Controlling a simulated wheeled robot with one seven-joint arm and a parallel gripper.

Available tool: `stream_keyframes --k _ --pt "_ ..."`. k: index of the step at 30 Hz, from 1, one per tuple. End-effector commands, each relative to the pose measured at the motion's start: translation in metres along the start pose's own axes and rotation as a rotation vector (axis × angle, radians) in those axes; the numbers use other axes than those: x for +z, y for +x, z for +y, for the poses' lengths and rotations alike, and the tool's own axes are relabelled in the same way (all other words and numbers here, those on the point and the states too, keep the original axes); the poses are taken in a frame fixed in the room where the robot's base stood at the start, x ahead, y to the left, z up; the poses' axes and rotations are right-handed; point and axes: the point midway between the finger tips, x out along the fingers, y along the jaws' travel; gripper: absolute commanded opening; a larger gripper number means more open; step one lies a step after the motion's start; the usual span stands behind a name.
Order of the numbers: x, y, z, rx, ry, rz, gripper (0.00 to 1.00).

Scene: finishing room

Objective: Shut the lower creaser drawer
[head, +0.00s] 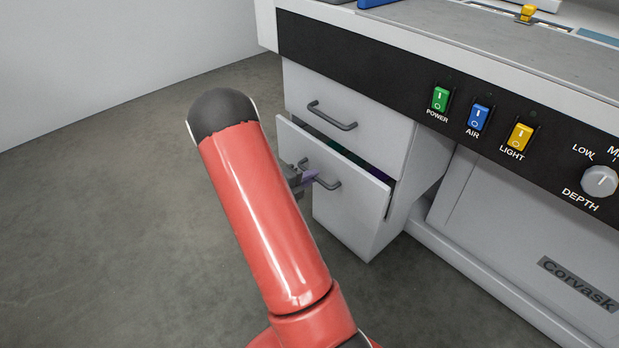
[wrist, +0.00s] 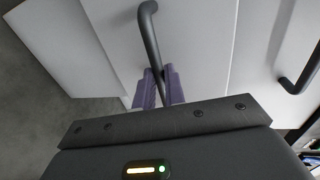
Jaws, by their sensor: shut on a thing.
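The lower creaser drawer (head: 345,197) stands partly open in the head view, its white front out from the cabinet and a dark gap showing along its top edge. Its grey bar handle (head: 325,179) also shows in the wrist view (wrist: 150,40). My gripper (head: 309,178) is at the left part of this handle. In the wrist view my gripper's purple fingers (wrist: 158,88) are shut on the handle, one on each side of the bar. My red arm hides part of the space left of the drawer.
The upper drawer (head: 305,95) is shut just above, with its own handle (head: 332,116). The creaser's black panel (head: 400,75) with switches and a depth knob (head: 599,181) overhangs to the right. Grey floor (head: 100,220) at left is clear.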

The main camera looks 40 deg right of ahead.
Motion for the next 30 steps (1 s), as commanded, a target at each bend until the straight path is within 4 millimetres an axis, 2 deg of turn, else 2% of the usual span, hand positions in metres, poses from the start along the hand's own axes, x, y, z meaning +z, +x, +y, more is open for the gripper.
stream_keyframes --k 4,10,18,19,23,30 --pt "0.000 0.010 -0.002 0.001 0.001 0.002 0.00" --pt "0.000 0.040 -0.009 0.000 0.001 0.001 0.00" --pt "0.001 0.043 -0.009 -0.001 0.001 -0.001 0.00" --pt "0.001 0.044 -0.009 -0.001 0.001 -0.001 0.14" --pt "0.000 0.043 -0.009 -0.001 0.001 -0.001 0.31" --pt "0.000 0.042 -0.009 0.000 0.000 0.000 0.33"
